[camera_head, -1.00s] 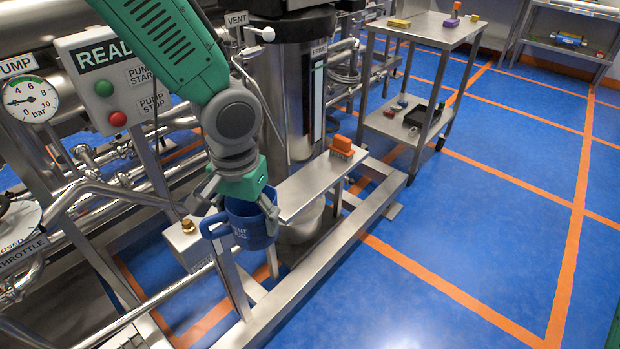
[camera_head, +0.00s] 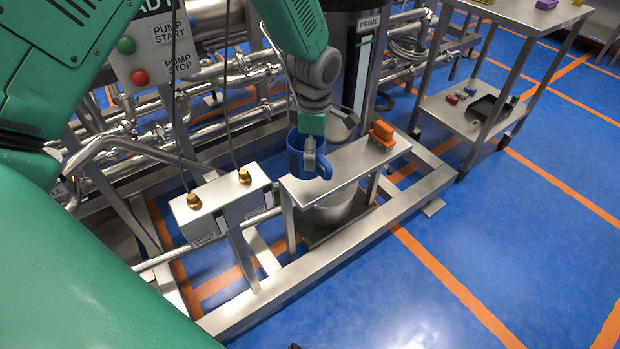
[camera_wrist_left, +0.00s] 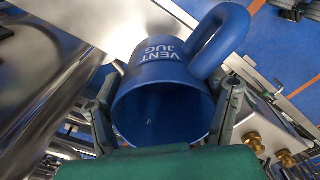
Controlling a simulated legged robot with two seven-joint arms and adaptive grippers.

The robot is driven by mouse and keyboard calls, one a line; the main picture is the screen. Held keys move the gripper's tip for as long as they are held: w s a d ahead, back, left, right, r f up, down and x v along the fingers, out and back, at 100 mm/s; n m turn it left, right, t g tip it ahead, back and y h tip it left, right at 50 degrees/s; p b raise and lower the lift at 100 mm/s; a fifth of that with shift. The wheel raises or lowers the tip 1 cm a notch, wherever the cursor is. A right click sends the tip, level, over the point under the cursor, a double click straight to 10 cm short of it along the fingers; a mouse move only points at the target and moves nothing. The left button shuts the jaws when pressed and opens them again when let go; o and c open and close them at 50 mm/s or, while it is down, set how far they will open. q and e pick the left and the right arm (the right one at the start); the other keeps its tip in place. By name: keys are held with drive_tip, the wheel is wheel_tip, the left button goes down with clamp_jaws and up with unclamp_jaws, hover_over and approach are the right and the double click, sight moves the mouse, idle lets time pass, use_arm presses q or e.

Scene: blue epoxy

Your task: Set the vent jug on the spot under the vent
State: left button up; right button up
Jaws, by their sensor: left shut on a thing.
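The vent jug (camera_head: 295,159) is a blue mug-like vessel with a handle, at the left end of a metal shelf (camera_head: 345,168). My left gripper (camera_head: 309,160) is shut on it. In the left wrist view the jug (camera_wrist_left: 158,76) sits between the fingers (camera_wrist_left: 165,102), its open mouth toward the camera and "VENT JUG" lettering on its side. I cannot tell whether its base touches the shelf. The vent and the spot under it cannot be made out; my arm covers part of that area. My right gripper is not in view.
An orange brush-like block (camera_head: 382,133) stands at the shelf's far right end. A metal box with brass fittings (camera_head: 222,203) is left of the shelf. Pipes and a pump start/stop panel (camera_head: 150,48) are behind. A steel cart (camera_head: 470,105) stands right; blue floor is open.

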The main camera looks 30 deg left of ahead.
use_arm(q)
drive_tip(key=f, duration=0.3)
drive_tip(key=shift+d+f+b, duration=0.1)
drive_tip(key=shift+d+b, duration=0.2)
drive_tip(key=f, duration=0.2)
drive_tip(key=a+f+b, duration=0.1)
drive_tip(key=f, duration=0.1)
drive_tip(key=shift+r, duration=0.1)
drive_tip(key=shift+c, duration=0.6)
drive_tip(key=shift+d, duration=0.25)
drive_tip(key=o, duration=1.4)
drive_tip(key=shift+d, duration=0.1)
